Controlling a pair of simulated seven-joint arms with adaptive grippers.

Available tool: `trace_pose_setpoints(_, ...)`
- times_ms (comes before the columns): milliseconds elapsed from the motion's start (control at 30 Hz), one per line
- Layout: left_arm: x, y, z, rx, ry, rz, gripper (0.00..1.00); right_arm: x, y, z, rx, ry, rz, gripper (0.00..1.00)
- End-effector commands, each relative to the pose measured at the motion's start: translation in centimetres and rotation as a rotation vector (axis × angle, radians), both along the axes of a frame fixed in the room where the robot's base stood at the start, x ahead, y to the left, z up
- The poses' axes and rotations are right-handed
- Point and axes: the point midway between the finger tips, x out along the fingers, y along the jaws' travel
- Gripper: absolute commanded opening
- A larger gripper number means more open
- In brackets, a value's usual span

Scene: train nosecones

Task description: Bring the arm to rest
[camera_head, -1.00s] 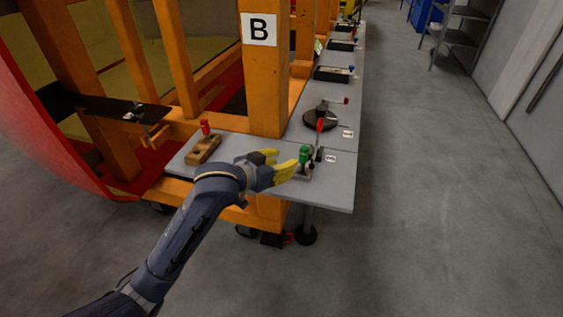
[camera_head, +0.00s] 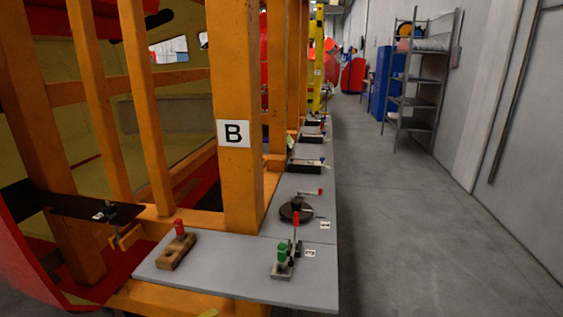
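My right gripper is not in view. The grey table (camera_head: 225,275) runs along the orange frame. A green-handled clamp (camera_head: 282,252) stands on its near right part, and a wooden block with a red top (camera_head: 177,250) sits on its near left part.
A dark round disc with red handles (camera_head: 296,211) lies farther along the table. A metal shelf (camera_head: 415,85) and blue cabinet (camera_head: 385,75) stand far right. The grey floor (camera_head: 430,245) is clear.

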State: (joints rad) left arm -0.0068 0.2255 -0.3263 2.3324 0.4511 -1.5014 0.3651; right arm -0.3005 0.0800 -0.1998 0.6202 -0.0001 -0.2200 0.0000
Motion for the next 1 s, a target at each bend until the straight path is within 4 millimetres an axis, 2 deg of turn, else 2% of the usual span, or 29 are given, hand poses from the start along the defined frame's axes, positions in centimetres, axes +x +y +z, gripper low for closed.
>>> trace_pose_setpoints(33,-1.8,1.3,-1.7,0.041,0.027,0.024,0.38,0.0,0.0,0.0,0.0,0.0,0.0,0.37)
trace_pose_setpoints(233,-8.5,6.5,-6.4,0.238,0.118,0.102,0.38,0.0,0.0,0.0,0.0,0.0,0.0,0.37)
trace_pose_setpoints(300,-10.8,8.3,-7.5,0.305,0.153,0.123,0.38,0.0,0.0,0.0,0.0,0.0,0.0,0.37)
trace_pose_setpoints(500,-15.8,11.7,-9.3,0.442,0.23,0.157,0.38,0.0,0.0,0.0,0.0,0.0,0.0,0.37)
trace_pose_setpoints(900,-23.0,16.2,-10.8,0.633,0.357,0.185,0.38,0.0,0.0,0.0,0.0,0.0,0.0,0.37)
trace_pose_setpoints(1000,-22.2,15.6,-13.1,0.614,0.368,0.168,0.38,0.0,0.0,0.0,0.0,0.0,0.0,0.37)
